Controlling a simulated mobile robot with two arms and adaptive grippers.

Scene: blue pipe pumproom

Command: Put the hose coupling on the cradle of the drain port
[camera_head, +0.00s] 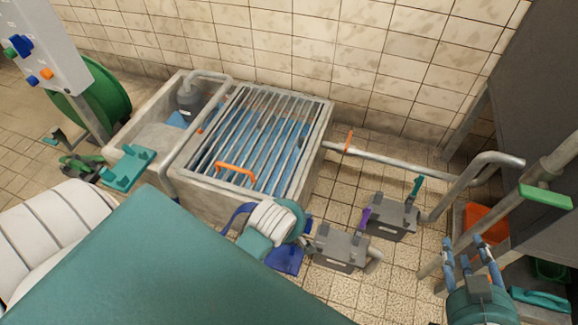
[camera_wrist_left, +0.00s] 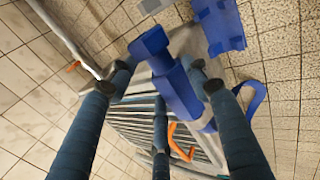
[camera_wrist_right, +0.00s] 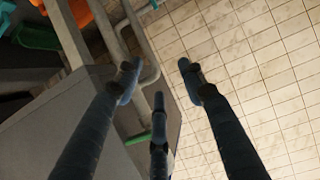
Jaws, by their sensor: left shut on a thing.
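The blue hose coupling (camera_wrist_left: 176,82) is between the fingers of my left gripper (camera_wrist_left: 162,72) in the left wrist view. My left gripper is shut on it, above the edge of the grated basin. A blue bracket (camera_wrist_left: 222,28), perhaps the cradle, stands close beyond the coupling's end, apart from it in that picture. In the head view part of the bracket (camera_head: 287,262) shows below my left wrist, which hides the fingers and the coupling. My right gripper (camera_head: 470,255) is open and empty at the lower right; its spread fingers (camera_wrist_right: 157,75) show in the right wrist view.
The concrete basin (camera_head: 310,165) has a metal grate and an orange handle (camera_head: 235,170). Grey boxes with a purple lever (camera_head: 365,216) and a teal lever (camera_head: 417,187) stand to its right. A bent pipe (camera_head: 465,180) and an orange bin (camera_head: 487,222) are further right.

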